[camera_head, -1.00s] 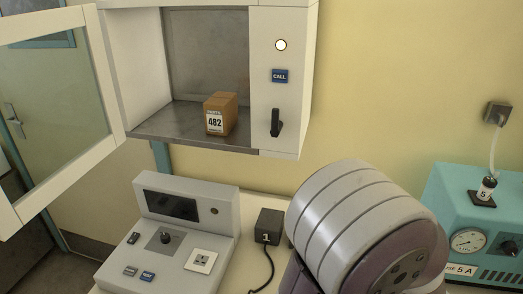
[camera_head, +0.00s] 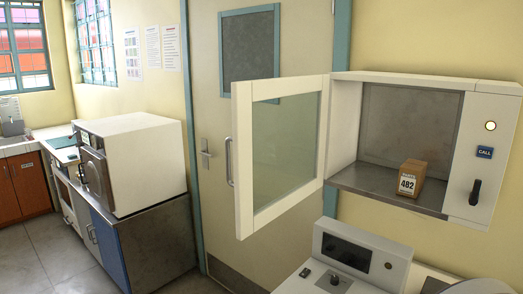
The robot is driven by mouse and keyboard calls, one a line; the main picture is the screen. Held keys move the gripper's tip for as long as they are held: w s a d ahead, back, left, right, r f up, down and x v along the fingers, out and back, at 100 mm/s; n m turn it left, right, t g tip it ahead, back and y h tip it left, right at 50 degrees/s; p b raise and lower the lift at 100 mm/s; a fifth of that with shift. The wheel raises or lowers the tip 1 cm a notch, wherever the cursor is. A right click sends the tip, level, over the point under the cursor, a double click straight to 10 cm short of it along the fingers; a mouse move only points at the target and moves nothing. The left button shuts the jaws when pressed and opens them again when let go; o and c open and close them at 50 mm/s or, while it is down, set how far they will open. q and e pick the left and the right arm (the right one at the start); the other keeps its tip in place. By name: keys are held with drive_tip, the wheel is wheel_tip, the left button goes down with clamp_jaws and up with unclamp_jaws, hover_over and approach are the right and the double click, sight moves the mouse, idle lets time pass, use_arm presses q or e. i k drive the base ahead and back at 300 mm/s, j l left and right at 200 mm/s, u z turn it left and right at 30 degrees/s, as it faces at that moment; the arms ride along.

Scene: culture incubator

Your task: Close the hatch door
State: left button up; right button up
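The hatch door (camera_head: 242,207) is a white-framed glass panel hinged on the left side of the white wall hatch (camera_head: 345,120). It stands wide open, swung out to the left. A vertical metal handle (camera_head: 229,162) is on its free edge. Inside the hatch a brown box labelled 482 (camera_head: 411,172) sits on the metal floor. The hatch's right panel bears a lit round lamp (camera_head: 490,126), a blue CALL button (camera_head: 484,152) and a black lever (camera_head: 475,192). Neither of my grippers is in view.
A grey control console (camera_head: 358,257) stands below the hatch. A room door (camera_head: 207,90) is behind the hatch door. A white boxy machine (camera_head: 145,160) sits on a cabinet at the left. Open floor (camera_head: 55,268) shows at lower left.

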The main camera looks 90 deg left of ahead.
sight(244, 93)
drive_tip(key=k+j+u, duration=0.15)
drive_tip(key=j, duration=0.2)
drive_tip(key=k+j+u, duration=0.15)
drive_tip(key=j, duration=0.25)
drive_tip(key=k+j+u, duration=0.1)
drive_tip(key=j, duration=0.25)
drive_tip(key=k+j+u, duration=0.15)
drive_tip(key=j, duration=0.3)
drive_tip(key=k+j+u, duration=0.15)
drive_tip(key=j, duration=0.25)
drive_tip(key=i+j+u, duration=0.1)
drive_tip(key=j, duration=0.3)
drive_tip(key=i+j+u, duration=0.1)
drive_tip(key=j, duration=0.3)
drive_tip(key=i+j+u, duration=0.1)
drive_tip(key=i+j, duration=0.15)
drive_tip(key=j, duration=0.15)
